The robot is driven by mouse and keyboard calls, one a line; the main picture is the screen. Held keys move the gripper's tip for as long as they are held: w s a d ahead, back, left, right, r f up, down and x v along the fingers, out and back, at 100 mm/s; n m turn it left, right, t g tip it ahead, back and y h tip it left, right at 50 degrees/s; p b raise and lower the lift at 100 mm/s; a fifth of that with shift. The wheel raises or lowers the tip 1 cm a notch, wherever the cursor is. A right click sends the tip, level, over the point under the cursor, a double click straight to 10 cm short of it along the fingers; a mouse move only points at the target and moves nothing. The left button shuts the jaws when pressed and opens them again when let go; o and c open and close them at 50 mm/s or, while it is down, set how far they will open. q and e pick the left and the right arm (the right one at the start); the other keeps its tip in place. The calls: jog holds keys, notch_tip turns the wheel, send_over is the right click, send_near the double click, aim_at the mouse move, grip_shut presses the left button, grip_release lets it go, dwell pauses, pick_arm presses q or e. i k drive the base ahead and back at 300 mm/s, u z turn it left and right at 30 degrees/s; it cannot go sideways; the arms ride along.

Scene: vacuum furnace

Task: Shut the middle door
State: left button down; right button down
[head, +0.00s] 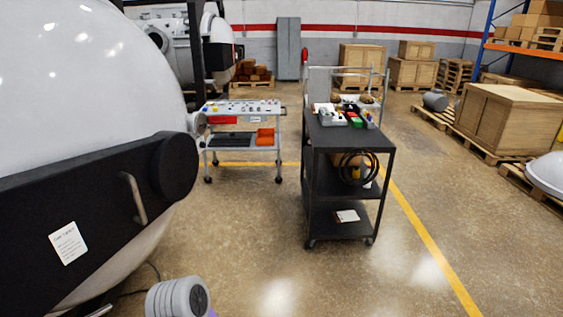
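A large white domed door (80,70) fills the left side of the head view, close to me. A wide black bar (95,200) crosses its face and ends in a round black hub (177,168). A metal handle (134,198) and a white label (68,243) are on the bar. The dome runs out of the picture at the left, and its seat is hidden, so I cannot tell how far it stands open or whether it is the middle door. Neither of my grippers shows in the view.
A black cart (343,138) with tools and a coiled hose stands ahead. A grey trolley (243,143) is left of it. A grey ribbed cylinder (178,298) is at the bottom edge. Crates (505,118) line the right. The floor between is clear.

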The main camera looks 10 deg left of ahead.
aim_at(100, 156)
jog(key=z, duration=0.25)
jog(key=i, duration=0.9)
jog(key=u, duration=0.2)
